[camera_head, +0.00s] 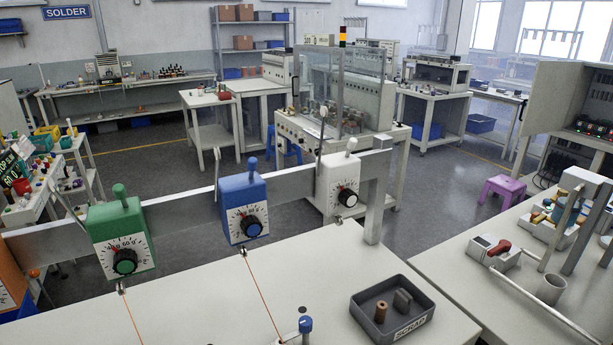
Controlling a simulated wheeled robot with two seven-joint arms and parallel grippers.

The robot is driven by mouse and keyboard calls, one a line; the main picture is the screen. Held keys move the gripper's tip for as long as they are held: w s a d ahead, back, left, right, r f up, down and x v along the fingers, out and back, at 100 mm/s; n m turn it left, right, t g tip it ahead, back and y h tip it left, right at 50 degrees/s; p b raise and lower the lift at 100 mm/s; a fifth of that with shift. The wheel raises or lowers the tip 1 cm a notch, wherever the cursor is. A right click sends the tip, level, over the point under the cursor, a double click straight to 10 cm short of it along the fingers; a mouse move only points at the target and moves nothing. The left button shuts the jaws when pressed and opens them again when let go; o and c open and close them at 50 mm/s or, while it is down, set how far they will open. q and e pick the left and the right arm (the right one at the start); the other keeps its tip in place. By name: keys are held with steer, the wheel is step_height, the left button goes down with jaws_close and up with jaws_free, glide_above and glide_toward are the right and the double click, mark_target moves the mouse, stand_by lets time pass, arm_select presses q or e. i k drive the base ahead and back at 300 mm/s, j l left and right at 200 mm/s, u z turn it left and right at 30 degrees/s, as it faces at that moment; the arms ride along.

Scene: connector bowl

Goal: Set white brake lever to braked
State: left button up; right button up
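A white box (342,184) with a dial and a black knob (347,197) is mounted on the grey rail. A short white-knobbed lever (351,146) stands on its top, leaning slightly to the right. A long thin pale rod (321,135) rises at the box's left side. No braked or released marking is readable, so I cannot tell the lever's setting. Neither of my grippers is in view, and nothing is seen touching the white box.
A blue box (244,208) and a green box (121,238) with similar levers sit left on the rail (180,212). An orange box (10,284) is at the left edge. A dark scrap tray (392,310) stands on the pale bench below. The bench's middle is mostly clear.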

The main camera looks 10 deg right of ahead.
mark_target(352, 142)
steer(key=l+u, duration=0.2)
steer(key=l, duration=0.35)
steer(key=k+l+u, duration=0.2)
steer(key=l, duration=0.3)
steer(key=l+u, duration=0.2)
steer(key=l, duration=0.3)
steer(key=k, duration=0.05)
